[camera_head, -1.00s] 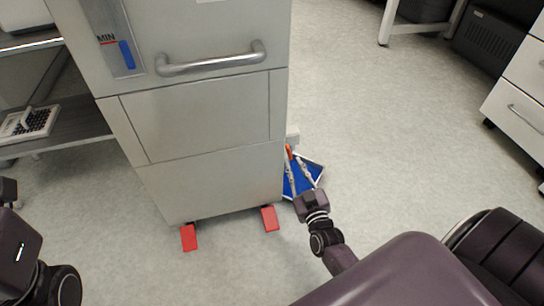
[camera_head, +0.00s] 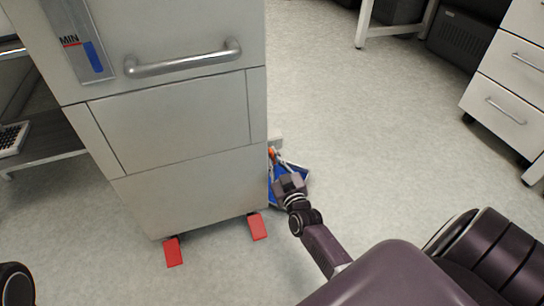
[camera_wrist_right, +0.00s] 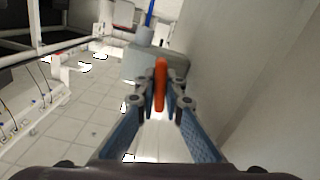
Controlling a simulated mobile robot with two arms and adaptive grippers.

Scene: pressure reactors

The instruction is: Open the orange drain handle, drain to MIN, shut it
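The orange drain handle (camera_wrist_right: 160,84) stands upright between the fingers of my right gripper (camera_wrist_right: 162,75) in the right wrist view. The fingers are slightly apart, one on each side of it; I see no clear grip on it. In the head view my right gripper (camera_head: 281,165) is low beside the cabinet's right side, and only a bit of the orange handle (camera_head: 271,153) shows. On the cabinet front (camera_head: 180,120), a gauge has a red MIN mark (camera_head: 70,44) and a blue column (camera_head: 93,57). My left gripper is out of view.
A metal bar handle (camera_head: 185,63) sticks out from the cabinet front. Red feet (camera_head: 173,251) jut out at its base. White drawers (camera_head: 505,95) stand at the right. The floor between is open.

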